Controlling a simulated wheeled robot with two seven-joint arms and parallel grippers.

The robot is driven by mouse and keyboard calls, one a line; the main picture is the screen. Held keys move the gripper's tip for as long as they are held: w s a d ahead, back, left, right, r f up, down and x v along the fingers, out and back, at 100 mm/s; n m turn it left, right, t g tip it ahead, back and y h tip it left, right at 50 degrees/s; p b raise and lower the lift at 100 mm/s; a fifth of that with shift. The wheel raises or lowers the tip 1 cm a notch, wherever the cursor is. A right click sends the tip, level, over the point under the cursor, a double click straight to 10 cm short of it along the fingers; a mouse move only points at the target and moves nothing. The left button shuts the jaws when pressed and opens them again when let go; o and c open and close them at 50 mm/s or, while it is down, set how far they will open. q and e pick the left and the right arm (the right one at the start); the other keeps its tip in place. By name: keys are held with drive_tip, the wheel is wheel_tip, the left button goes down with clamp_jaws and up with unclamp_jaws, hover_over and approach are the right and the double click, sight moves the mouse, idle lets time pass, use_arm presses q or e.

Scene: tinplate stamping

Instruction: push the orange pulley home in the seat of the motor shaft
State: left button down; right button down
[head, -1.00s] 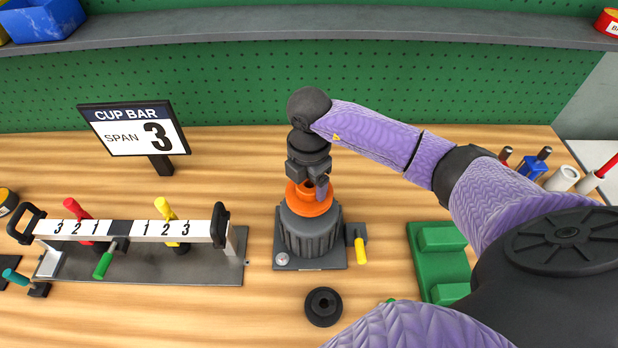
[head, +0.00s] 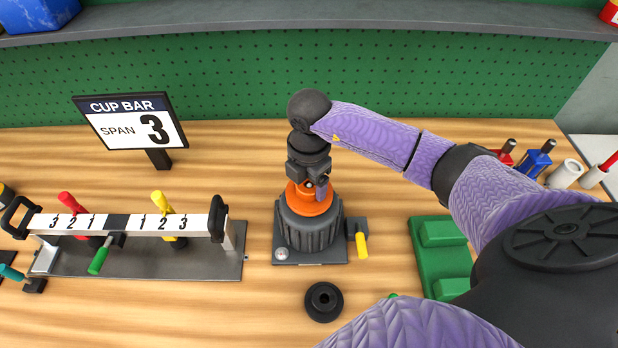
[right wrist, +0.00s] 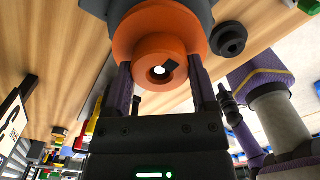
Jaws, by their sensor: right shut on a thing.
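The orange pulley (head: 310,206) is on top of the grey motor (head: 309,231), over the shaft. My right gripper (head: 309,186) is above it and shut on it. In the right wrist view the fingers (right wrist: 160,92) grip both sides of the pulley (right wrist: 140,45), and a bright shaft tip shows inside its central hole. The motor body is partly visible behind the pulley there. Whether a gap is left under the pulley is hidden. My left gripper is not in view.
A black round part (head: 323,301) lies in front of the motor. A yellow-handled clamp (head: 361,243) is at the motor's right. A numbered cup bar (head: 120,223) stands left, with a SPAN 3 sign (head: 130,121) behind. A green tray (head: 425,262) is right.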

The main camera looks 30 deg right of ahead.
drive_tip(key=shift+f+b, duration=0.4)
drive_tip(key=shift+f, duration=0.2)
idle(0.3)
idle(0.6)
unclamp_jaws()
